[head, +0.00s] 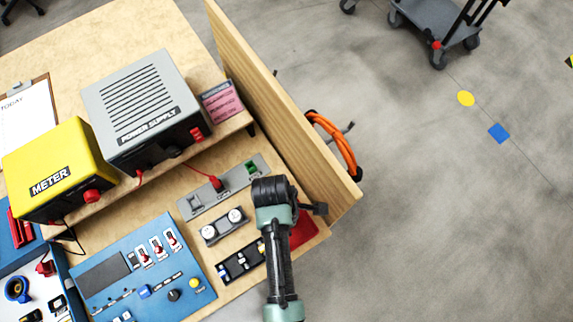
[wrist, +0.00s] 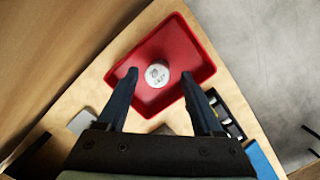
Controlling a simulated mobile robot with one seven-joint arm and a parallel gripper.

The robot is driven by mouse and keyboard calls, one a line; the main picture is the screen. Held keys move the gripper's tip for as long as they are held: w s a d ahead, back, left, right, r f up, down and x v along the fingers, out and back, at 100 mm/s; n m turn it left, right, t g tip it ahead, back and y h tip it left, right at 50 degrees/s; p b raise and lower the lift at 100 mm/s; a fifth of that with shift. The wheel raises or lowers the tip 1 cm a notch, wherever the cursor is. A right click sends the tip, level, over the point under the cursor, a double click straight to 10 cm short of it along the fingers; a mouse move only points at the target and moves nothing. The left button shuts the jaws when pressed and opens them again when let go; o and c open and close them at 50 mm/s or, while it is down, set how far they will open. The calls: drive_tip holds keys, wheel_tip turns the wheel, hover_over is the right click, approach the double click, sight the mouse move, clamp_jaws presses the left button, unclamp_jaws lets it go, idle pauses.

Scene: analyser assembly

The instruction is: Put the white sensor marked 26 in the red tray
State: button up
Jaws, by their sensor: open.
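The red tray (wrist: 182,38) lies below my gripper (wrist: 160,74) in the wrist view; part of it shows behind my arm in the head view (head: 305,231). A round white sensor (wrist: 157,74) lies in the tray, with dark markings too small to read surely. My gripper's two fingers are open, one on each side of the sensor, with visible gaps between them and it. In the head view my gripper (head: 317,208) is over the tray, its fingers mostly hidden.
A grey holder with two round white pieces (head: 222,227) and a black holder (head: 241,262) stand left of my arm. A wooden side panel (head: 285,110) rises behind the tray. The blue panel (head: 135,270), grey power supply (head: 145,105) and yellow meter (head: 55,165) are farther left.

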wheel_tip(320, 180, up, 12)
drive_tip(key=a, duration=0.1)
drive_tip(key=shift+a, duration=0.4)
drive_tip(key=shift+w+r, duration=0.1)
